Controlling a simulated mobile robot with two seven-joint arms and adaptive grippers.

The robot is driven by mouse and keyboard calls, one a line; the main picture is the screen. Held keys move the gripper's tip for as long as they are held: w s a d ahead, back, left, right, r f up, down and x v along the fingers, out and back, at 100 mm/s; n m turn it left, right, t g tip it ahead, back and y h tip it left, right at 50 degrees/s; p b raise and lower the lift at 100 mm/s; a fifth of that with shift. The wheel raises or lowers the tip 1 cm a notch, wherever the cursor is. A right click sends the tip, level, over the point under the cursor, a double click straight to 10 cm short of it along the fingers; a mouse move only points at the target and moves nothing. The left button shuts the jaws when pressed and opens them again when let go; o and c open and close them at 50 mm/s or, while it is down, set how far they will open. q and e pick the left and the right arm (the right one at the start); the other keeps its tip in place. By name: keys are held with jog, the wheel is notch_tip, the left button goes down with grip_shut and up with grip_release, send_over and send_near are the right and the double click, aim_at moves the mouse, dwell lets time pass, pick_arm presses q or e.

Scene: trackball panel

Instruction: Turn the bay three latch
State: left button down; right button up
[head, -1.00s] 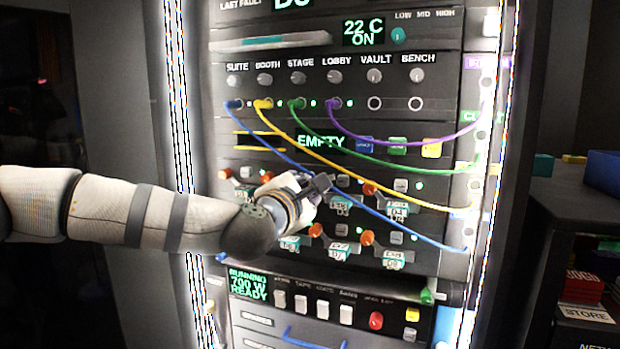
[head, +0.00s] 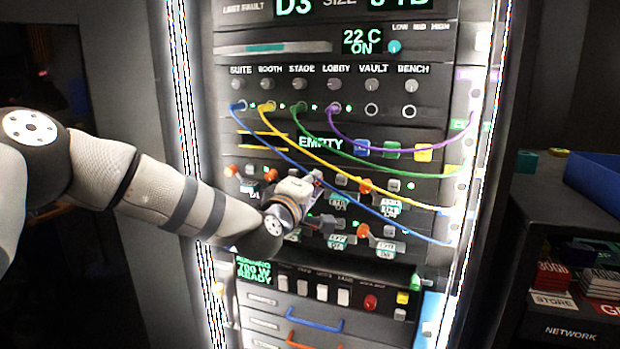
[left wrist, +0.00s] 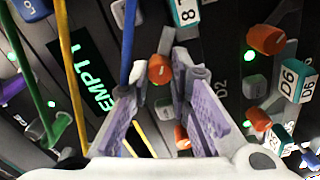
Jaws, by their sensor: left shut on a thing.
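My left gripper (head: 320,199) is at the drive bays in the head view, with its arm coming in from the left. Its fingers stand around an orange latch (left wrist: 160,70) in the left wrist view, which looks like the bay three latch, one place along from the bay marked D2. They are shut on it. In the head view the gripper hides this latch. The bay two latch (left wrist: 182,137) is an orange knob near the gripper's base in the left wrist view. My right gripper is in neither view.
Blue (head: 299,160), yellow (head: 330,174), green and purple cables hang across the rack above the bays. Other orange latches, such as the top right one (head: 366,186), sit close by. A dark shelf (head: 553,204) with a blue bin (head: 598,177) stands at the right.

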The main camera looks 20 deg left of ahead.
pick_arm(q)
jog(key=shift+r+m+p, duration=0.15)
jog(key=shift+m+p, duration=0.3)
jog(key=shift+m, duration=0.75)
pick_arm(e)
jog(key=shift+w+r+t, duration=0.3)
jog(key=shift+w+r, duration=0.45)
pick_arm(q)
jog(key=c, duration=1.5)
grip_release()
